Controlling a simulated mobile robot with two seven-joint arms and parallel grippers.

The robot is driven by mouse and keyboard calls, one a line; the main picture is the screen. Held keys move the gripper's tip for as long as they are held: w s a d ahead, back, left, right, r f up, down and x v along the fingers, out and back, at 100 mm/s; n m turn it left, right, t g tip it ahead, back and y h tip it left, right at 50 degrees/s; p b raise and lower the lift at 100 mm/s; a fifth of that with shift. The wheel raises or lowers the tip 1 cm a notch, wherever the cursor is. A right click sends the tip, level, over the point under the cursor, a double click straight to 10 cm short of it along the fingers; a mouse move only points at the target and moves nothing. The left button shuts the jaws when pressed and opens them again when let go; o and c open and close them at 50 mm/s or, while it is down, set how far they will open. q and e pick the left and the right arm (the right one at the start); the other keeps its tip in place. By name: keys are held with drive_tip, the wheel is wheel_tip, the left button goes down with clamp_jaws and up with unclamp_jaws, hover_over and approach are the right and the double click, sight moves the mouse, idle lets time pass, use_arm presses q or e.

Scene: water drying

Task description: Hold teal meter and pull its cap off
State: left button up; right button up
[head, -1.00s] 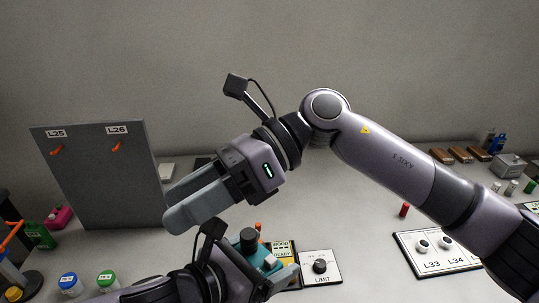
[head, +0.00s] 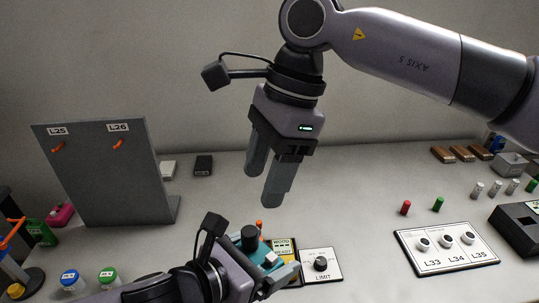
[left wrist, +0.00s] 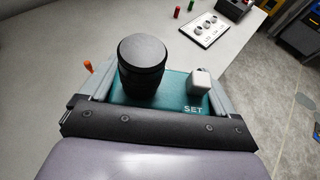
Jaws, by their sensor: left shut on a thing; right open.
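The teal meter (head: 268,257) sits low in the middle of the head view, and its dark round cap (head: 249,237) stands on its top. In the left wrist view the teal body (left wrist: 178,97) shows the word SET, a small white knob and the black cap (left wrist: 142,62). My left gripper (head: 283,277) is shut on the meter, with a finger at each side of it. My right gripper (head: 268,190) is open and empty, pointing down above and beyond the meter. The meter's underside is hidden.
A grey upright board (head: 95,165) stands at left. The L33–L35 panel (head: 420,262) lies at right. The table behind the meter is mostly clear.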

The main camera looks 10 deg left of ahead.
sight(246, 231)
drive_tip(key=x, duration=0.9)
drive_tip(key=shift+f, duration=0.2)
clamp_jaws()
drive_tip(key=shift+r, duration=0.15)
drive_tip(key=shift+r, duration=1)
drive_tip(key=shift+s+r, duration=0.1)
drive_tip(key=shift+r, duration=1.9)
